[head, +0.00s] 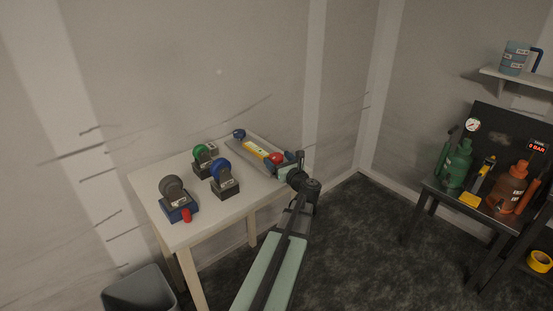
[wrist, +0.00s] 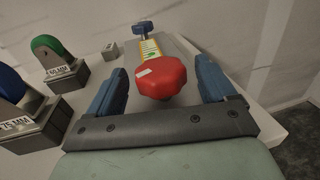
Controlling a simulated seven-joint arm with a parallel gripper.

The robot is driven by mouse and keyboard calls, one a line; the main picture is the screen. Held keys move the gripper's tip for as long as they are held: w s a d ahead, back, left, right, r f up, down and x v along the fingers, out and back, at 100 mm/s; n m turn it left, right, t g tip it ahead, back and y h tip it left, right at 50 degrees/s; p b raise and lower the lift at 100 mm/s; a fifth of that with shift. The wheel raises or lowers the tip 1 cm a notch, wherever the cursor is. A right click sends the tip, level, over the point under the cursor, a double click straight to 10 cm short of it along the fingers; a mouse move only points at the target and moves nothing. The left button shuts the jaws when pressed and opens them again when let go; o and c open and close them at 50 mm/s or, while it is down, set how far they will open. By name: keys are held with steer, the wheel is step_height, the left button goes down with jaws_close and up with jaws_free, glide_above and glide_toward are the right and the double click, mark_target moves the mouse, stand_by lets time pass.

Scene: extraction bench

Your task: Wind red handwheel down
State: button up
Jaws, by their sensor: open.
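The red handwheel (wrist: 161,78) is a lobed red knob with a small pale label, at the near end of a narrow device with a yellow scale strip (wrist: 149,50). In the head view the red handwheel (head: 276,158) shows at the right end of the device on the white table. My gripper (wrist: 166,90) is open, with one blue finger on each side of the handwheel and a visible gap to each. In the head view my gripper (head: 288,165) is at the table's right end. A blue knob (wrist: 143,27) is at the device's far end.
Wheels on labelled blocks, one green (head: 201,151), one blue (head: 220,168) and one grey (head: 172,187), stand left on the white table (head: 208,220). A small red item (head: 186,215) is at the front edge. A dark bench (head: 427,184) with green and orange jacks stands right.

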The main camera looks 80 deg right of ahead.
steer(key=shift+x, duration=0.9)
steer(key=shift+c, duration=0.3)
steer(key=c, duration=0.9)
steer(key=shift+a, duration=0.1)
